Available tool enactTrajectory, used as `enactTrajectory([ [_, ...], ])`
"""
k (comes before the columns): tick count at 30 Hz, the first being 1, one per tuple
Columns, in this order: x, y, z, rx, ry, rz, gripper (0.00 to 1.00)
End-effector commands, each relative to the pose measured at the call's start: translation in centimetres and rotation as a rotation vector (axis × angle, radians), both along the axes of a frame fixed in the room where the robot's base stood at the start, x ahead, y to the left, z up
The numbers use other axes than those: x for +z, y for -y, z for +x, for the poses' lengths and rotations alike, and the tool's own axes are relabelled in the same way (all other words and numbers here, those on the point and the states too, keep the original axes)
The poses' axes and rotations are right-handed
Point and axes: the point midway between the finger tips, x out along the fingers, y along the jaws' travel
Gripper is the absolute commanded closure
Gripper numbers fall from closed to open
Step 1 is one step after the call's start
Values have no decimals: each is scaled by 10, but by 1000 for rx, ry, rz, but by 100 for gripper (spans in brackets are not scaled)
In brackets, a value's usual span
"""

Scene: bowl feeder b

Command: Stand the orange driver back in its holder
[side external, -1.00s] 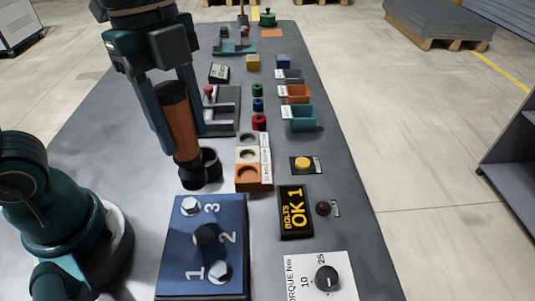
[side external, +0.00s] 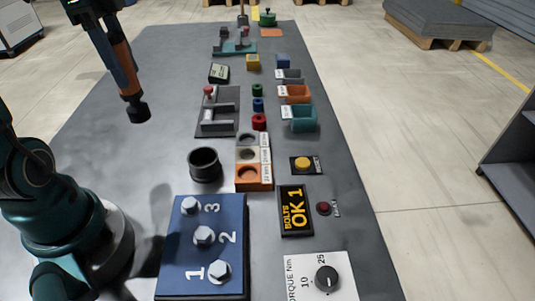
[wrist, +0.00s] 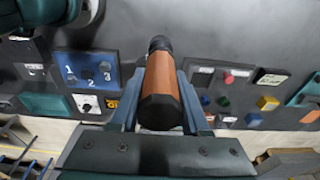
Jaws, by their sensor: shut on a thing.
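The orange driver (side external: 123,66) has an orange body and a black lower end. My gripper (side external: 126,88) is shut on it and holds it in the air at the upper left, slightly tilted, black end down. In the wrist view the driver (wrist: 162,85) lies between the two blue fingers of my gripper (wrist: 160,98). The holder (side external: 205,165), an open black cup, stands on the table behind the bolt block and looks empty. The driver is apart from it, to its upper left in the side view. I cannot make out the holder in the wrist view.
The blue block (side external: 178,270) with three numbered bolts is in front of the holder. A three-part tray (side external: 253,176) stands close at the holder's right. The display (side external: 295,211) reads "BOLTS OK 1". A grey rack (side external: 218,112) is behind the holder. The table's left side is clear.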

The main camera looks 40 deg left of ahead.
Motion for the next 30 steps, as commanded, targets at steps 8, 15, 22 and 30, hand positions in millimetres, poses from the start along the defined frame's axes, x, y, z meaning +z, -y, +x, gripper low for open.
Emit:
enactTrajectory([
  [8,-25,37,19,-8,-3,-3,100],
  [15,-51,74,40,-8,-4,-2,100],
  [22,-67,97,53,0,-1,-1,100],
  [30,-91,101,54,4,-5,-3,100],
])
